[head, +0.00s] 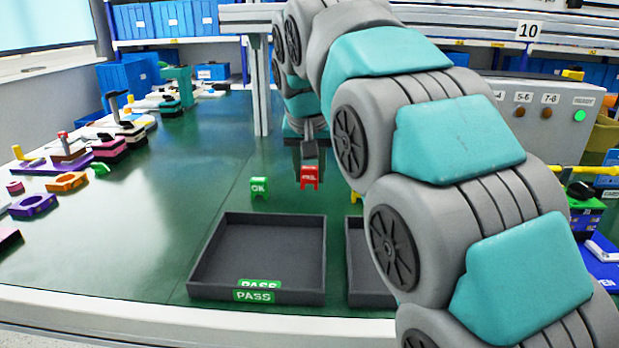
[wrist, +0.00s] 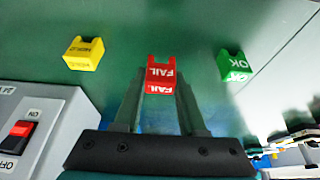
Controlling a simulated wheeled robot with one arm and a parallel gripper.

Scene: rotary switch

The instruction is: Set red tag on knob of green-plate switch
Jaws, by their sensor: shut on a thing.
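The red tag (head: 310,176), marked FAIL, is at the tips of my gripper (head: 309,157) over the green table. In the wrist view the tag (wrist: 160,76) sits between the two grey fingers of my gripper (wrist: 159,92), which are shut on it. Its lettering reads upside down there. At the right edge of the head view is a dark knob-like piece (head: 580,190) above a green part (head: 588,203). I cannot tell whether this is the green-plate switch, as my arm hides much of that side.
A green OK tag (head: 259,187) and a yellow tag (wrist: 84,53) stand on the table near the red one. A dark PASS tray (head: 205,258) is in front, with another tray (head: 357,262) partly behind my arm. A grey control box (head: 545,125) stands right; parts line the left.

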